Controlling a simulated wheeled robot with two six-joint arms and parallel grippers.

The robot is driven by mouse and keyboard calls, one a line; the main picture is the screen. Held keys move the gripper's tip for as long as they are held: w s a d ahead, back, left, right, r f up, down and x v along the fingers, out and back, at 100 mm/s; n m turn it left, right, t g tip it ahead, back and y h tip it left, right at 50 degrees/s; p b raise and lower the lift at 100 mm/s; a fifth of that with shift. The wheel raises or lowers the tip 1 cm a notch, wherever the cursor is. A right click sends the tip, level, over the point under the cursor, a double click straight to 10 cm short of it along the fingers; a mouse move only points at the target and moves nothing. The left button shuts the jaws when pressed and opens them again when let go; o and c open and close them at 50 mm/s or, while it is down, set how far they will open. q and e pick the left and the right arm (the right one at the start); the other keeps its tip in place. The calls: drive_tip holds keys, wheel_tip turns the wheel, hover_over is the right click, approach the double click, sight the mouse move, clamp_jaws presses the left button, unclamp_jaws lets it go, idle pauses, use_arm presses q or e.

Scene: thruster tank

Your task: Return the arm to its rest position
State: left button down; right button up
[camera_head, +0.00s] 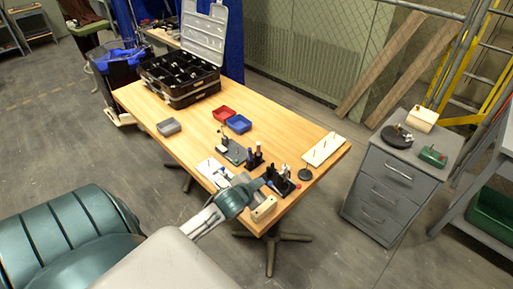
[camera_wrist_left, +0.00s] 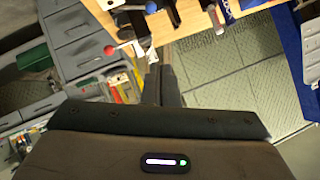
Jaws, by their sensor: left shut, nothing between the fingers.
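My left arm reaches in from the lower left of the head view, over the near edge of the wooden table (camera_head: 190,143). Its left gripper (camera_head: 257,185) is at the near right part of the tabletop, beside a black tool holder (camera_head: 280,181). In the left wrist view the two dark fingers of the left gripper (camera_wrist_left: 159,68) are together, with nothing between them. The exact height of the gripper above the table cannot be told. My right gripper is not in view.
A beige block (camera_head: 263,209) lies close to the arm at the table edge. A white board with pegs (camera_head: 323,149), red bin (camera_head: 223,113), blue bin (camera_head: 239,124), grey bin (camera_head: 168,127) and open black case (camera_head: 180,75) are on the table. A grey drawer cabinet (camera_head: 390,185) stands right.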

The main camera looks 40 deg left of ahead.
use_arm(q)
drive_tip(key=shift+v, duration=0.95)
drive_tip(key=shift+w+a, duration=0.1)
drive_tip(key=shift+r, duration=0.1)
